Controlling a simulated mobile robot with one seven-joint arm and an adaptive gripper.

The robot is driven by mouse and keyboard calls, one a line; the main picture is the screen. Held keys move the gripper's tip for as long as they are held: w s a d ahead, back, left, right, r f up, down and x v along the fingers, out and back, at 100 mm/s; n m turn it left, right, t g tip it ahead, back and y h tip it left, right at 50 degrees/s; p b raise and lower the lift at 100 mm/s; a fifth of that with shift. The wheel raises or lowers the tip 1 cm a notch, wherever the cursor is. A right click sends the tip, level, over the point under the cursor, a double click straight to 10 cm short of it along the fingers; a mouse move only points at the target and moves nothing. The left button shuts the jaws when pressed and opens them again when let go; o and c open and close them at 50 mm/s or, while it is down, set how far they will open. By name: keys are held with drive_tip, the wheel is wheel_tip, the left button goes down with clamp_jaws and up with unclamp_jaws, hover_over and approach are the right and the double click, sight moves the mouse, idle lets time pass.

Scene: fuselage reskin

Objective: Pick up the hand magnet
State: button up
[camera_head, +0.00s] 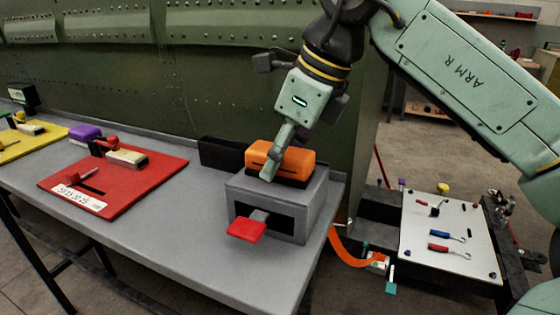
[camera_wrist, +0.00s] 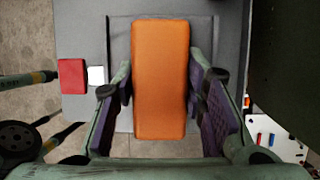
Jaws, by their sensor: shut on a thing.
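The hand magnet appears to be the orange block (camera_head: 287,157) with a dark base, resting on top of a grey box (camera_head: 310,200) at the right end of the bench. In the wrist view the orange block (camera_wrist: 160,80) stands lengthwise between my fingers. My gripper (camera_head: 272,170) reaches down onto it from above, with one finger in front of its near side. My gripper (camera_wrist: 160,100) also shows in the wrist view, its purple pads on both sides of the block. It is shut on the block.
The grey box has a dark slot and a red tab (camera_head: 246,229) sticking out in front. A black bin (camera_head: 222,154) stands to its left. A red board (camera_head: 120,195) with tools lies further left. A green riveted panel (camera_head: 220,90) rises behind. A white tool board (camera_head: 440,265) is at right.

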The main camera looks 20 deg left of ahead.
clamp_jaws()
drive_tip(key=shift+r, duration=0.2)
drive_tip(key=r, duration=0.1)
drive_tip(key=s+r, duration=0.1)
drive_tip(key=r, duration=0.1)
drive_tip(key=shift+r, duration=0.3)
drive_tip(key=s+d+r+b, duration=0.1)
drive_tip(key=s, duration=1.4)
drive_tip(key=shift+r+b, duration=0.25)
drive_tip(key=shift+b, duration=0.05)
drive_tip(key=shift+d, duration=0.1)
